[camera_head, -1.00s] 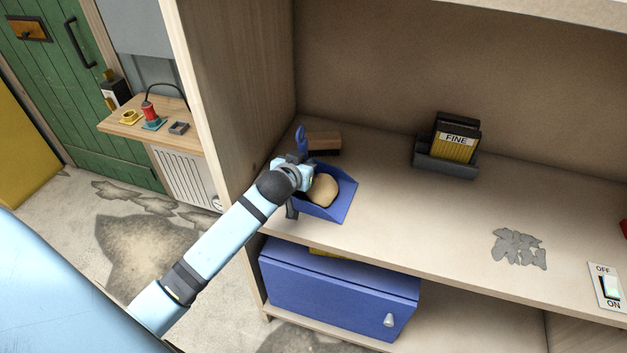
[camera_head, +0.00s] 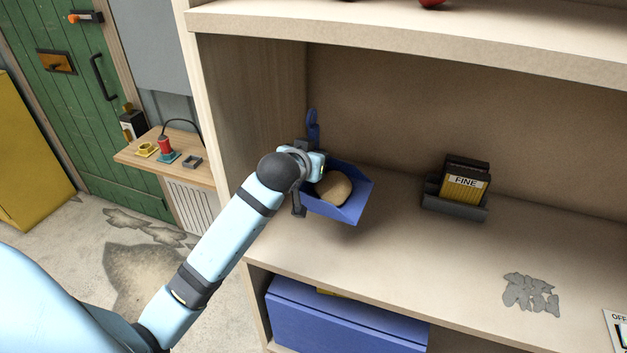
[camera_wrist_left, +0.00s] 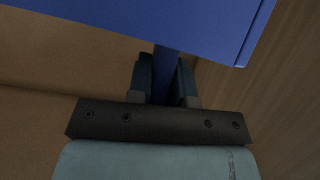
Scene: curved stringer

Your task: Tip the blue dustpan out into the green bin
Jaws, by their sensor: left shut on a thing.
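The blue dustpan (camera_head: 347,212) is in the head view, inside the shelf bay near its left wall. A rounded tan lump (camera_head: 333,188) lies in its pan. It looks raised a little above the shelf board, with a shadow under it. My left gripper (camera_head: 312,163) is at the handle end, and the blue handle tip (camera_head: 313,122) sticks up behind it. In the left wrist view my left gripper (camera_wrist_left: 163,85) is shut on the narrow blue handle, with the pan (camera_wrist_left: 170,20) beyond. No green bin is in view. My right gripper is not in view.
A dark holder with a "FINE" pack (camera_head: 460,186) stands on the shelf to the right, and a grey flat patch (camera_head: 530,293) lies farther right. A blue drawer box (camera_head: 340,322) sits below. The shelf board (camera_head: 410,250) between is clear. An upper shelf (camera_head: 400,42) overhangs.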

